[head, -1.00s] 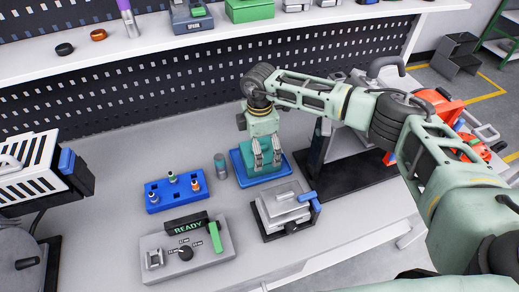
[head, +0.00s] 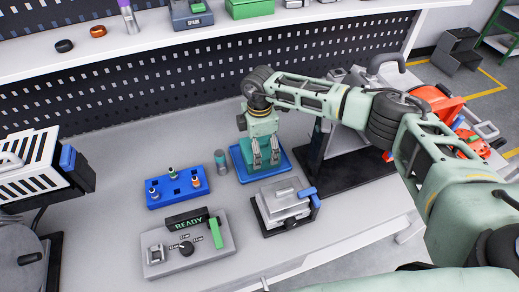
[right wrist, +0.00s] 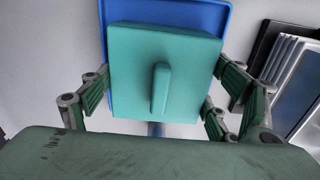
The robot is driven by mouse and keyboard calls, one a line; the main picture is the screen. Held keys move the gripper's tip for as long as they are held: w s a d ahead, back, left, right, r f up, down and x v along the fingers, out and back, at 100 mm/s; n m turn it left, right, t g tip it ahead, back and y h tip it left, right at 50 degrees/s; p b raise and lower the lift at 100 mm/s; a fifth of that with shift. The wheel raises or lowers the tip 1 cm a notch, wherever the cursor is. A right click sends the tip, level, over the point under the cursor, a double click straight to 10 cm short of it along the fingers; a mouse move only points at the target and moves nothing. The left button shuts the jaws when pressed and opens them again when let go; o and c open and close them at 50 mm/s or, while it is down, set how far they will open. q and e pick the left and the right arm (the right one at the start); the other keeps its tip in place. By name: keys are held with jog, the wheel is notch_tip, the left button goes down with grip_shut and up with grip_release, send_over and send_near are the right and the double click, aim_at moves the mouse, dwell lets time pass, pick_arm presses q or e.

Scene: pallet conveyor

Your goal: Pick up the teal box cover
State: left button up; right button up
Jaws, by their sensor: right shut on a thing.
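The teal box cover (right wrist: 135,70) is a square lid with a raised bar handle (right wrist: 160,90) on top. In the right wrist view it fills the middle, over a blue tray (right wrist: 168,10). My right gripper (head: 265,154) points down over the tray, which also shows in the head view (head: 283,168). Its fingers are closed on opposite sides of the teal cover. The gripper hides much of the cover in the head view. I cannot tell whether the cover is clear of what is under it. My left gripper is not in view.
A blue block with small fittings (head: 178,198), a grey cylinder (head: 220,162), and a READY panel (head: 160,262) stand left of the tray. A grey clamp-like fixture (head: 283,205) is in front, and a dark stand (head: 350,178) is to the right. A shelf (head: 120,62) runs behind.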

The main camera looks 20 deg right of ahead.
jog(key=shift+r, duration=0.4)
notch_tip(320, 180, up, 8)
jog(key=b, duration=0.2)
jog(key=shift+f+b, duration=0.25)
jog(key=shift+b, duration=0.15)
notch_tip(320, 180, up, 3)
pick_arm(q)
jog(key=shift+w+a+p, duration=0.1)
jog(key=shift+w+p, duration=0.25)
jog(key=shift+p, duration=0.95)
pick_arm(e)
jog(key=shift+r, duration=1.9)
